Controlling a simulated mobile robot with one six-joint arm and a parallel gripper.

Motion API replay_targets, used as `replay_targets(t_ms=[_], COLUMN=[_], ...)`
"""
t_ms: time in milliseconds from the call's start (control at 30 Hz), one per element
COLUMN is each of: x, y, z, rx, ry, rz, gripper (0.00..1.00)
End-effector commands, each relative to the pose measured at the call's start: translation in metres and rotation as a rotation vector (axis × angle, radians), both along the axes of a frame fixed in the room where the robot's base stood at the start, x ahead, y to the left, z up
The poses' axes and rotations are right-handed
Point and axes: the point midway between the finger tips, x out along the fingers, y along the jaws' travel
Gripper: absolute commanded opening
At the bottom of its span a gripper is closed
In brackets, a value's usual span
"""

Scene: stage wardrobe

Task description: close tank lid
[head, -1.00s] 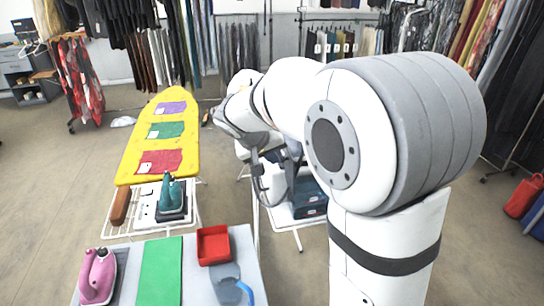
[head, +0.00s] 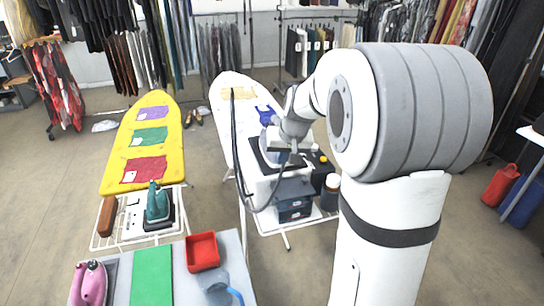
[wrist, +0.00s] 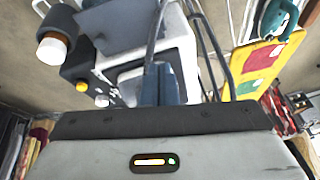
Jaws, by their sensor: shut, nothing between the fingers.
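A steam station with a dark blue-grey body (head: 292,198) stands at the near end of the white ironing board (head: 228,88). My gripper (head: 280,148) is above this station, partly covered by my wrist. In the wrist view, my gripper's blue-grey fingers (wrist: 160,84) are together and empty, in front of the station's white casing (wrist: 178,50). A flat grey panel (wrist: 112,25) shows beside the casing. I cannot tell whether it is the tank lid, or whether the fingers touch anything.
A yellow ironing board (head: 112,172) is farther left. The front table holds a red tray (head: 202,251).

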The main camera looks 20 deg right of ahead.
Motion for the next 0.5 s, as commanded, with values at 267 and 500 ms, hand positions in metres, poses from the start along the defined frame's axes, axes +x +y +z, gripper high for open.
replay_targets(t_ms=[267,500], x=[0.000,0.000], y=[-0.034,-0.060], z=[-0.017,-0.032], rx=[0.239,0.470], ry=[-0.002,-0.002], rz=[-0.006,-0.003], gripper=[0.00,0.00])
